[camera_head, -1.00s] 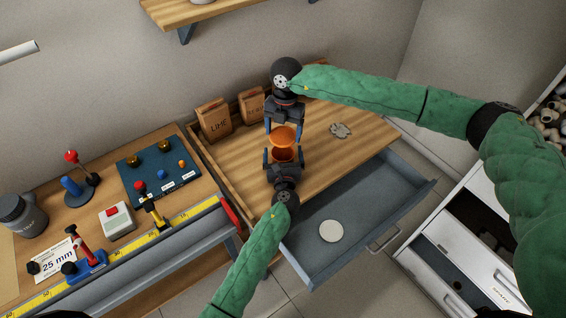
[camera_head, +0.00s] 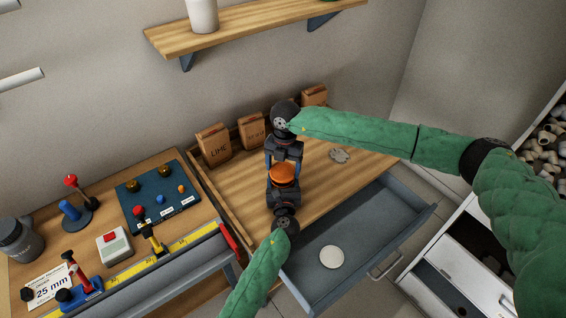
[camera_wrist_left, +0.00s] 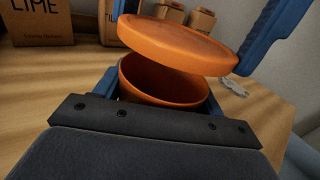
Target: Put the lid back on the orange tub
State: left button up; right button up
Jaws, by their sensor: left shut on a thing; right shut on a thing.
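The orange tub (camera_wrist_left: 165,85) stands open between the blue fingers of my left gripper (camera_head: 284,186), which is shut on it. The orange lid (camera_head: 284,173) is in my right gripper (camera_head: 284,160), shut on its sides. In the left wrist view the lid (camera_wrist_left: 180,44) hangs over the tub's mouth, tilted, with a gap showing at the near left side. I cannot tell whether its far right edge touches the rim. In the head view the lid hides most of the tub.
Boxes, one marked LIME (camera_head: 213,145), stand along the back of the wooden top (camera_head: 235,185). A grey flat piece (camera_head: 340,156) lies at right. An open drawer (camera_head: 365,225) below holds a white disc (camera_head: 332,257). A blue board (camera_head: 157,195) with fittings is at left.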

aim_at(283, 170)
jog(key=shift+f, duration=0.2)
dwell(0.4)
jog(key=shift+f, duration=0.7)
jog(key=shift+f, duration=0.65)
jog(key=o, duration=1)
jog(key=r, duration=0.4)
jog(key=w+r, duration=0.1)
jog(key=r, duration=0.7)
jog(key=shift+w+d, duration=0.15)
jog(key=shift+d, duration=0.1)
